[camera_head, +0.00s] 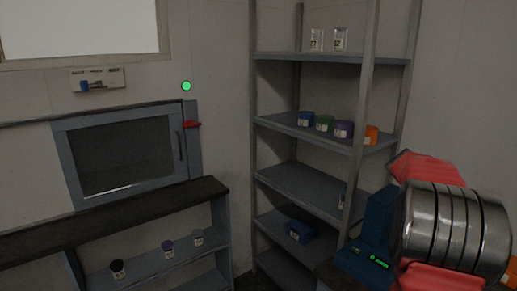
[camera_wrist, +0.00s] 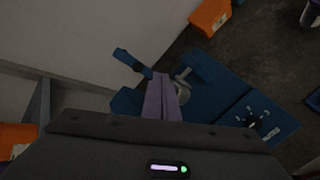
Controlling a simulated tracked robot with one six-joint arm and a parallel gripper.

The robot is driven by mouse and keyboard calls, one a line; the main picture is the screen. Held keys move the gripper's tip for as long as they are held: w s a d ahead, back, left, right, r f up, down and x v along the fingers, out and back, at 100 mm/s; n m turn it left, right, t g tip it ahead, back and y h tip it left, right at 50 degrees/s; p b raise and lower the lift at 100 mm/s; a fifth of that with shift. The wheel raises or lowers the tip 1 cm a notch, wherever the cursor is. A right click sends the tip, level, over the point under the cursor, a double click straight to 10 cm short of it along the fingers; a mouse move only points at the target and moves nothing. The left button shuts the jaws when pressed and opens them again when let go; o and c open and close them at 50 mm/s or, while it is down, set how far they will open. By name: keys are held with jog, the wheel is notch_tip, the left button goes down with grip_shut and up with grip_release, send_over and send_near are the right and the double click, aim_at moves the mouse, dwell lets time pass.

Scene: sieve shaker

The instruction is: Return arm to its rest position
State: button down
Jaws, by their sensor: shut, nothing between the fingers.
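My gripper (camera_wrist: 160,77) shows in the wrist view as two pale purple fingers, shut together with nothing between them. Its dark body fills the lower part of that view. Beyond the fingertips is a blue machine (camera_wrist: 218,84) with a dial panel on its right and a blue lever-like part on its left. I cannot tell whether the fingers touch it. In the head view, a red and ribbed metal part, which looks like my arm, fills the right side. A blue body (camera_head: 378,215) with a green light shows beside it. My fingers cannot be made out there.
A grey shelf rack (camera_head: 310,57) holds glass jars, several coloured containers (camera_head: 324,123) and a blue item (camera_head: 299,230). At left are a glass-fronted cabinet (camera_head: 125,155) and a low shelf (camera_head: 150,266) with small jars. An orange box (camera_wrist: 209,16) lies past the machine in the wrist view.

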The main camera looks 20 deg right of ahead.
jog(key=s+a+f+m+y, duration=0.2)
jog(key=a+m, duration=0.2)
jog(key=a, duration=0.8)
jog(key=s+a+f+m+y, duration=0.1)
jog(key=s+a+m+y, duration=0.15)
jog(key=a, duration=0.95)
jog(key=s+a+f+m+y, duration=0.2)
jog(key=a+m, duration=0.2)
jog(key=a, duration=0.8)
jog(key=s+a+t+y, duration=0.1)
jog(key=s+a, duration=0.3)
jog(key=a, duration=0.4)
jog(key=s+a+t+y, duration=0.1)
jog(key=s+a, duration=0.3)
jog(key=a, duration=0.5)
jog(key=s+a+r+n+t+y, duration=0.1)
jog(key=s+a, duration=0.3)
jog(key=a, duration=0.5)
jog(key=shift+t+y, duration=0.3)
jog(key=shift+y, duration=0.15)
jog(key=shift+d, duration=0.1)
